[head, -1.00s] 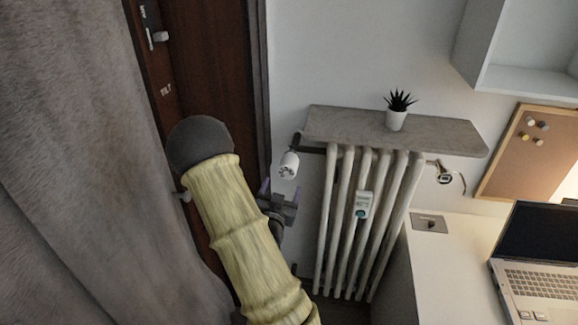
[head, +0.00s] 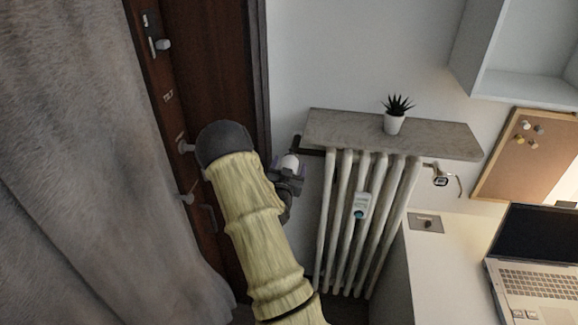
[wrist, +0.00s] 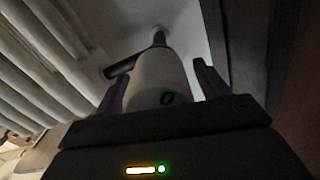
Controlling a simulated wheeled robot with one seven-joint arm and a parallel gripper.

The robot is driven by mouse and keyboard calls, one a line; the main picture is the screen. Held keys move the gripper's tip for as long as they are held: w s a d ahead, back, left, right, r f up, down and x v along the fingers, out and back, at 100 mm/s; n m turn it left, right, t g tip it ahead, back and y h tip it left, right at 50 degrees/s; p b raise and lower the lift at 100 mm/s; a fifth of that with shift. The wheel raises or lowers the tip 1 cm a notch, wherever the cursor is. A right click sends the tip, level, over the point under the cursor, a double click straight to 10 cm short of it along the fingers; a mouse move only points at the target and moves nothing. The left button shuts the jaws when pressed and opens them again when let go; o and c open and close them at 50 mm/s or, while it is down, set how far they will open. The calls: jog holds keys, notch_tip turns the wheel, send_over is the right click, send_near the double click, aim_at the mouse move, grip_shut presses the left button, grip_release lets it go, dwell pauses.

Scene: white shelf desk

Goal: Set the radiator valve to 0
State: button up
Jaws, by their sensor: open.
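The radiator valve is a white knob (head: 290,163) at the upper left of the radiator (head: 345,225); my gripper covers its lower part in the head view. In the wrist view the knob (wrist: 158,80) fills the middle, with a dark "0"-like mark on its near face. My gripper (head: 287,178) is at the valve. Its two dark fingers (wrist: 160,88) stand open, one on each side of the knob. I cannot tell whether either finger touches it.
A stone shelf (head: 440,138) with a small potted plant (head: 394,122) sits above the radiator. A dark door (head: 215,70) and a grey curtain (head: 85,150) are on the left. A desk (head: 440,265) with a laptop (head: 535,265) is at the right.

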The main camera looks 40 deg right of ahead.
jog(key=c, duration=1)
jog(key=shift+o, duration=0.2)
